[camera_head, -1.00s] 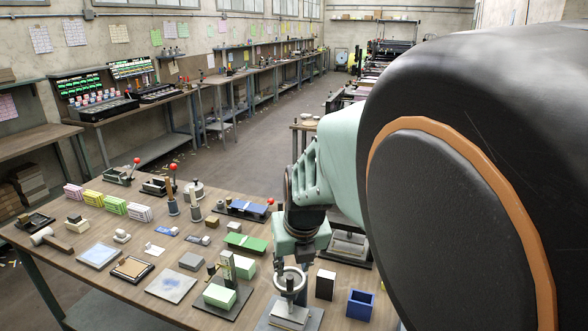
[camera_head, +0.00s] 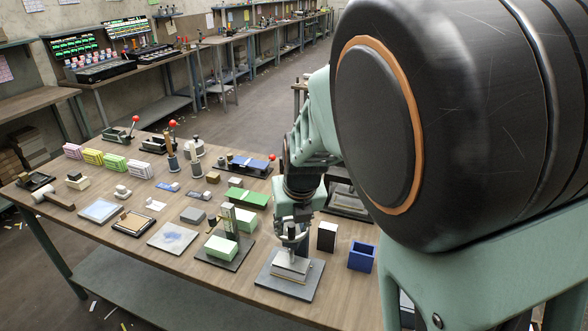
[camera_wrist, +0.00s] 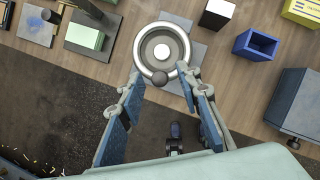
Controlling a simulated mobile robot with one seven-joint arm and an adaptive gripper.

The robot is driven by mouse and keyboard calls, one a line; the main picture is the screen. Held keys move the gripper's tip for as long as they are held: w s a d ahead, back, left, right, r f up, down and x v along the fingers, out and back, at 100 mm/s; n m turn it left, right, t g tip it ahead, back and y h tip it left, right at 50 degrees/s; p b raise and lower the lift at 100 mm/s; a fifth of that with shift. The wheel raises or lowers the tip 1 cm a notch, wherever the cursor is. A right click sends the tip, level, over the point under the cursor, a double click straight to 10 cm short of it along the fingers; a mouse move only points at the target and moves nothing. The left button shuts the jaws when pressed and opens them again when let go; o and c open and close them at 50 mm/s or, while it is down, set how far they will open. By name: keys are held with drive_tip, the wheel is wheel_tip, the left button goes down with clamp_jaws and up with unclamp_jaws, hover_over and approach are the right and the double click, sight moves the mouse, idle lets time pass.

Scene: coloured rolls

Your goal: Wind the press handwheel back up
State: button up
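The press (camera_head: 275,281) stands on a grey base plate near the table's front edge, with a light plate or stack under its column. Its pale round handwheel (camera_wrist: 143,52) shows clearly in the wrist view, with a bright hub and a dark knob (camera_wrist: 160,77) on the near rim. My gripper (camera_wrist: 160,74) is open, its two blue-padded fingers spread on either side of the near part of the wheel, the knob between them. I see no clear contact. In the head view my gripper (camera_head: 292,225) is over the press and partly hides the wheel.
A green block (camera_head: 221,246) on a dark plate stands left of the press. A black block (camera_head: 327,236) and a blue open box (camera_head: 361,256) stand to its right. Several small tools and blocks cover the wooden table (camera_head: 140,262) further left.

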drive_tip(key=shift+b+x, duration=0.35)
drive_tip(key=shift+x, duration=0.55)
clamp_jaws()
